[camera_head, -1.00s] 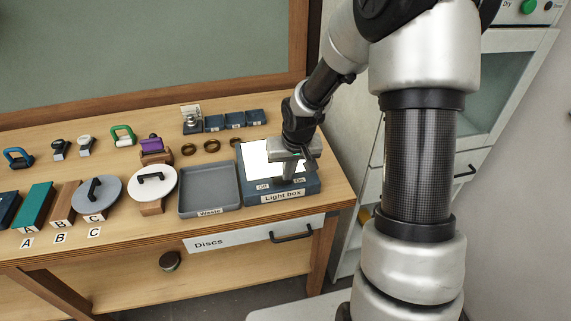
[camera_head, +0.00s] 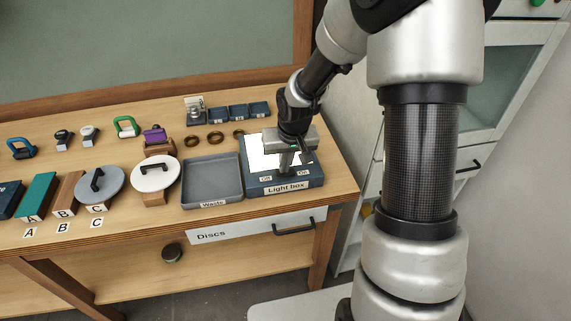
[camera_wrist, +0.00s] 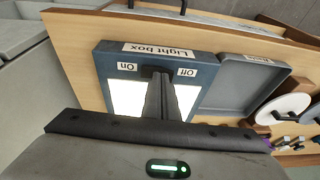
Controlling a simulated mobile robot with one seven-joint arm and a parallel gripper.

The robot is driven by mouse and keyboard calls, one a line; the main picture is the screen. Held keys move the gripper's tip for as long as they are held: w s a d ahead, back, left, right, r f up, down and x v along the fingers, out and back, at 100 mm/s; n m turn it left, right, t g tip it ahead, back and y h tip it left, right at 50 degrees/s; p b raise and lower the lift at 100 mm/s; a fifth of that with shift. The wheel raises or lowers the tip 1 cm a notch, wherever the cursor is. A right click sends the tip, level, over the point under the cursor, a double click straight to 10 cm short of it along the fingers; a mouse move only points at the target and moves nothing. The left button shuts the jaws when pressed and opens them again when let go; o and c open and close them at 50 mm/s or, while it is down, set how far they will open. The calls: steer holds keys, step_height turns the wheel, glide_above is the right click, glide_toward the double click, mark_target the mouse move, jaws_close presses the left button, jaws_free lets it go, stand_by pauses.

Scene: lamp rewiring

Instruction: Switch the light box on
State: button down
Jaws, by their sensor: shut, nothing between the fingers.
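The light box (camera_head: 312,183) is a dark blue box with a bright white panel on top, at the right end of the bench. Its front strip carries an "Off" label on the left and an "On" label on the right in the head view. My gripper (camera_head: 285,170) points down over this strip, between the two labels. In the wrist view its shut, empty fingers (camera_wrist: 160,88) reach over the light box (camera_wrist: 205,62) between "On" and "Off". A dark switch part (camera_wrist: 152,71) shows by the fingertips, mostly hidden. I cannot tell whether they touch it.
A grey waste tray (camera_head: 212,183) stands just left of the light box. Dark rings (camera_head: 216,138) and small blue trays (camera_head: 238,112) lie behind. The Discs drawer (camera_head: 240,231) is below.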

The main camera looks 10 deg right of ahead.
steer(key=r+p, duration=0.1)
steer(key=r, duration=0.2)
steer(key=r+p, duration=0.1)
steer(key=r, duration=0.1)
steer(key=shift+d+p, duration=0.35)
steer(key=shift+d, duration=0.05)
steer(key=d+v, duration=0.1)
steer(key=v, duration=0.7)
steer(key=shift+s+d+r, duration=0.25)
steer(key=shift+s+d, duration=0.05)
steer(key=shift+d, duration=0.1)
